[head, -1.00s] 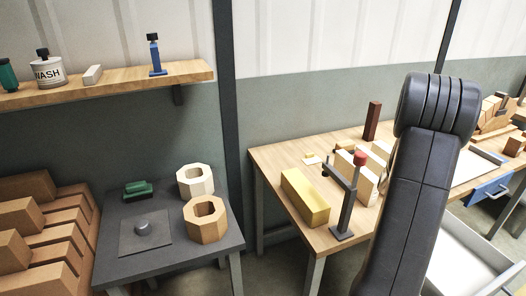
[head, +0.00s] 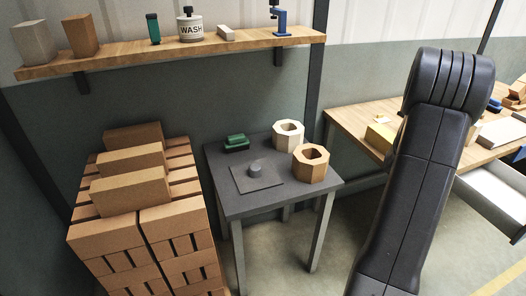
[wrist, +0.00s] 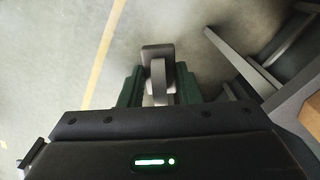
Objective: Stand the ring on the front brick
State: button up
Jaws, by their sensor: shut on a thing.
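My gripper (wrist: 159,92) shows in the wrist view, its dark green fingers closed on a grey piece (wrist: 158,55) seen nearly edge-on. It may be the ring, but its opening does not show from here. In the head view the gripper is out of sight. Three loose bricks lie on the brick stack at left. The front brick (head: 130,191) is nearest, with a middle brick (head: 130,159) and a back brick (head: 133,135) behind it. The front brick's top is bare.
A dark grey table (head: 240,206) right of the stack holds a cream octagonal block (head: 279,138), an orange one (head: 301,170), a green item (head: 236,142) and a plate with a knob (head: 257,178). A wooden shelf (head: 150,62) hangs above. The floor in front is clear.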

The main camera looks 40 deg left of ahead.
aim_at(127, 179)
jog(key=k+j+u, duration=0.15)
jog(key=k+j, duration=1)
jog(key=k+j+u, duration=0.1)
jog(key=u, duration=1.35)
